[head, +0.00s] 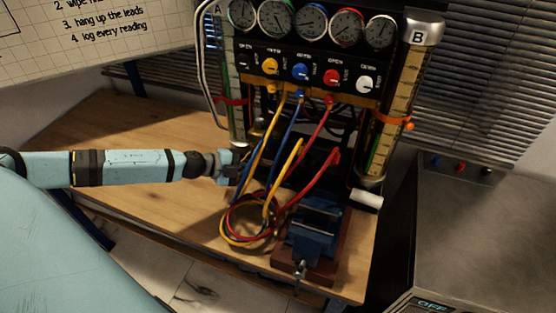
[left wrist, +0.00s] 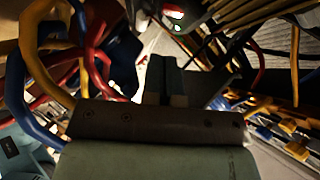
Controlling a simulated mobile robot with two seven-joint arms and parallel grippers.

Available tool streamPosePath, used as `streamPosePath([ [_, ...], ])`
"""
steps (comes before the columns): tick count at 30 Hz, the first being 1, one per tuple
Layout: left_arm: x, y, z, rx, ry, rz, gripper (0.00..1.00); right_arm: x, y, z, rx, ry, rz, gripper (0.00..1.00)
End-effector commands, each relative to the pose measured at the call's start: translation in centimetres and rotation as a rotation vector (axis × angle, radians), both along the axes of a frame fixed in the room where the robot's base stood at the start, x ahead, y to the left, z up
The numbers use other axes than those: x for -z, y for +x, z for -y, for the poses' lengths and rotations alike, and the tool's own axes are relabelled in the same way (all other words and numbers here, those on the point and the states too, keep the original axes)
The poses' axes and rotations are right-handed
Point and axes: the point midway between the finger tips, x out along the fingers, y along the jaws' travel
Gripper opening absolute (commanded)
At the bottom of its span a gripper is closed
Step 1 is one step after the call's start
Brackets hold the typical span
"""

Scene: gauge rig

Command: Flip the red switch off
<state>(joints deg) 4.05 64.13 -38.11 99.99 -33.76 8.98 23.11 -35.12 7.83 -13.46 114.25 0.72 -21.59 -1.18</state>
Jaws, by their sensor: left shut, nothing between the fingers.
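No part is clearly readable as the red switch. A red knob (head: 333,77) sits in the row on the black gauge panel. In the left wrist view, a small red part (left wrist: 173,14) with a green light shows at the top, beyond the fingertips; I cannot tell if it is the switch. My left gripper (head: 241,164) is at the rig's lower left, beside the hanging leads and well below the knobs. Its fingers (left wrist: 164,72) are together and empty. The dark rig base behind the leads is hard to make out. My right gripper is out of view.
Yellow, blue and red leads (head: 286,135) hang from the panel and coil on the wooden bench (head: 180,135), close to my left gripper. A blue vise (head: 314,232) stands at the front. A grey cabinet (head: 480,230) is at right. The bench's left part is clear.

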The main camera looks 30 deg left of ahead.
Motion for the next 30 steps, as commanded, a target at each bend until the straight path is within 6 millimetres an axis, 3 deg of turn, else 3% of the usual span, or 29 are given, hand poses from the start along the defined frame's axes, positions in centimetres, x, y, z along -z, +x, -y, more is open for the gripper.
streamPosePath([
  [16, -0.1, 0.6, -0.2, 0.006, 0.012, 0.001, 0.0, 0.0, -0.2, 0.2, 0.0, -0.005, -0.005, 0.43],
  [30, 2.9, 6.0, 4.0, 0.006, 0.012, 0.003, 0.0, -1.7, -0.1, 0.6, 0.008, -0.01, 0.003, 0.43],
])
